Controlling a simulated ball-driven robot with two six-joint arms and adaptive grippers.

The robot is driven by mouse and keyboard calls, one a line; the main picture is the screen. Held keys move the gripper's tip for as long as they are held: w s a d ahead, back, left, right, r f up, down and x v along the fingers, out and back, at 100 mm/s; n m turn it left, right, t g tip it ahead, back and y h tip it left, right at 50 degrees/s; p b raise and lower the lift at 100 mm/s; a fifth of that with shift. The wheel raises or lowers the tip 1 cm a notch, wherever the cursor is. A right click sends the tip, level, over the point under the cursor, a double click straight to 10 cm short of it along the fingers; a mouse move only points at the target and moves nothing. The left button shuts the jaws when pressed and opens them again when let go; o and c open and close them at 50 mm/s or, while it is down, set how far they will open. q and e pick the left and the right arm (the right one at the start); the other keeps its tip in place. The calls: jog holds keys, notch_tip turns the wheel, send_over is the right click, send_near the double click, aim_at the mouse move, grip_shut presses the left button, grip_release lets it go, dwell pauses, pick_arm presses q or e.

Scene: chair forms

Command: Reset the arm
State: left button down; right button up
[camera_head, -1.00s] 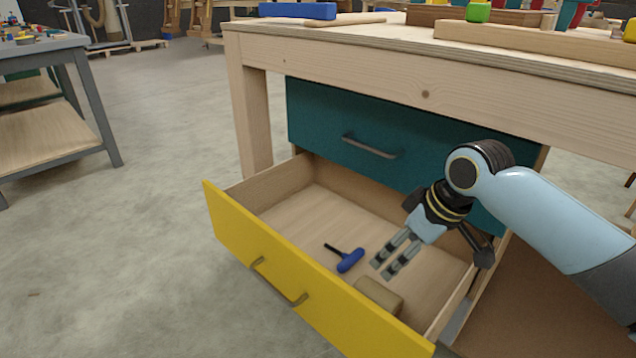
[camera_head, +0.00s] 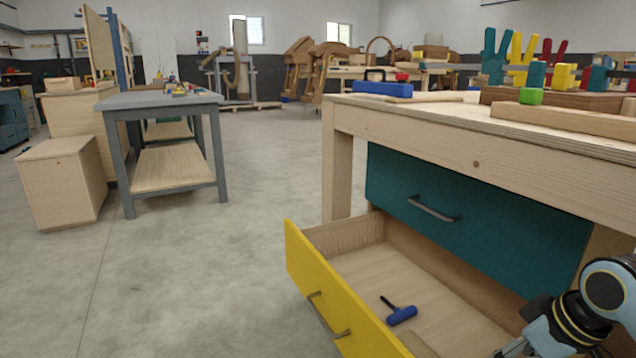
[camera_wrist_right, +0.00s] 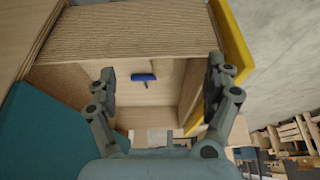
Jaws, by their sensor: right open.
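My right gripper (camera_head: 508,352) is at the bottom right of the head view, partly cut off by the picture edge. In the right wrist view its two fingers (camera_wrist_right: 162,82) are spread wide, with nothing between them. The yellow-fronted drawer (camera_head: 318,285) is pulled open below the workbench. A blue-handled tool (camera_head: 402,315) with a dark shaft lies on the drawer floor, to the left of and apart from the gripper. The tool also shows beyond the fingers in the wrist view (camera_wrist_right: 144,77). My left gripper is not in view.
A closed teal drawer (camera_head: 470,215) sits above the open one. The benchtop (camera_head: 450,110) holds a blue block (camera_head: 383,89) and coloured pieces. A grey table (camera_head: 160,99) and wooden cabinet (camera_head: 62,185) stand left. The floor between is clear.

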pick_arm(q)
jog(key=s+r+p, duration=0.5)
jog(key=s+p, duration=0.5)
jog(key=p, duration=0.3)
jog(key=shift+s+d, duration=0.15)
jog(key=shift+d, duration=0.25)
pick_arm(e)
jog(key=s+f+m+g+h, duration=0.1)
jog(key=s+f, duration=0.6)
jog(key=s, duration=0.8)
jog(key=s+a+f+m+g+h, duration=0.1)
jog(key=s+f, duration=0.7)
jog(key=s, duration=0.7)
jog(key=s+f+m+g, duration=0.1)
jog(key=s+f+m, duration=0.1)
jog(key=s+f, duration=0.6)
jog(key=s, duration=0.7)
jog(key=shift+s+a+g+h, duration=0.15)
jog(key=shift+s+g+h, duration=0.2)
jog(key=shift+g+h, duration=0.05)
